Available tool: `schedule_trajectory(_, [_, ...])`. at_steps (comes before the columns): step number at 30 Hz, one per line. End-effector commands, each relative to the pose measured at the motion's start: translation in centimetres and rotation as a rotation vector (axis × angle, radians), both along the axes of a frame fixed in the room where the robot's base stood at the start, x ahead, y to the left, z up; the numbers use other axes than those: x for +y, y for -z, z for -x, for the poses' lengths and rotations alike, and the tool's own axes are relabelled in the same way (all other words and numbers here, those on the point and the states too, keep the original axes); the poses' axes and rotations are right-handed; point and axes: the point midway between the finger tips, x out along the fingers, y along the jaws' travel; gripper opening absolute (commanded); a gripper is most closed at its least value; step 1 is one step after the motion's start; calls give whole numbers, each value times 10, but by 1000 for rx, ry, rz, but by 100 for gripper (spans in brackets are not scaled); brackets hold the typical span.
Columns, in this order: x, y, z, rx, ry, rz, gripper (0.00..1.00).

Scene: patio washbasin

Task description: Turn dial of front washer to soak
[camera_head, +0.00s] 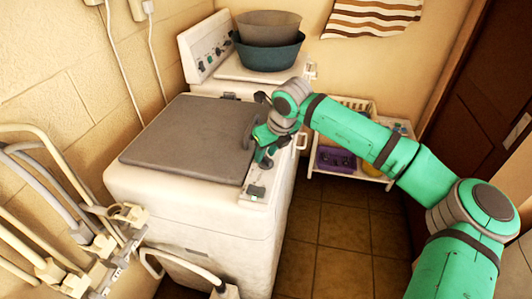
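The front washer (205,225) is a white top-loading box with a grey lid (190,135). A narrow control strip (257,191) runs along its right edge, with a small lit green spot near the front end. My gripper (264,155) is over this strip, beside the lid's right edge, pointing down. It is small in the view and partly covered by my wrist, so I cannot tell if its fingers are open or shut. The dial is not clearly visible; my gripper covers that part of the strip. I cannot tell whether the gripper touches it.
A second washer with a knob panel (208,50) stands behind, with stacked basins (268,40) on top. A low white shelf (350,165) with a purple bin stands right of it. Pipes and taps (110,225) crowd the left front. Tiled floor (345,240) is clear right of the washer.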

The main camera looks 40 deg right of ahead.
Motion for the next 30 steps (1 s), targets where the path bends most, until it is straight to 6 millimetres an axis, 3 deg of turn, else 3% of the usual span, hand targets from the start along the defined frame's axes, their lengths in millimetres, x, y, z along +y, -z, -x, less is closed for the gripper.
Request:
schedule_trajectory(11, [0, -6, 3, 2, -1, -1, 30])
schedule_trajectory(24, [-1, -74, 32, 2, 1, 2, 30])
schedule_trajectory(30, [-1, -94, 40, 1, 0, 0, 30])
